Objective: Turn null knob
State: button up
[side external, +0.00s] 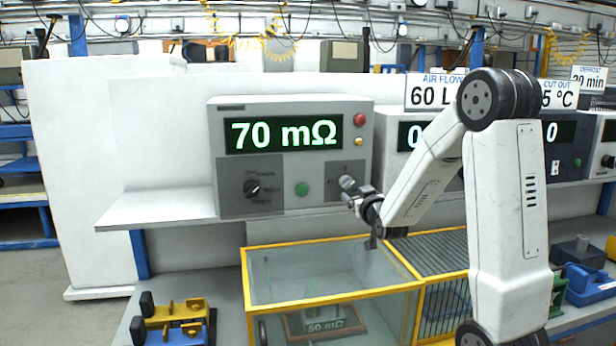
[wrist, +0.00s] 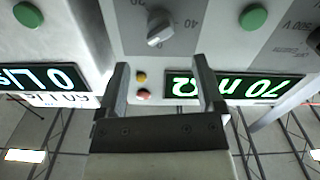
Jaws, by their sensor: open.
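A grey dial knob (wrist: 160,28), likely the null knob, sits on a dark scale panel in the wrist view, with a "40" mark beside it. In the side view my gripper hides it. The instrument (side external: 222,160) shows 70 mΩ on its green display (side external: 283,133); this display (wrist: 262,88) also shows upside down in the wrist view. My gripper (side external: 348,186) is in front of the panel's lower right. In the wrist view my gripper (wrist: 161,62) is open and empty, its fingertips spread to either side below the knob, with no contact visible.
A black selector knob (side external: 252,187) and a green button (side external: 302,189) are left of my gripper. A red button (side external: 359,119) and yellow one (side external: 359,141) are above. A neighbouring instrument (side external: 392,160) stands close right. A yellow-framed glass tank (side external: 330,297) is below.

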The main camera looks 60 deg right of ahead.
aim_at(349, 186)
jog(key=shift+w+d, duration=0.1)
jog(key=shift+x, duration=3.75)
grip_shut()
jog(key=shift+m, duration=0.4)
jog(key=m, duration=1)
jog(key=shift+w, duration=0.1)
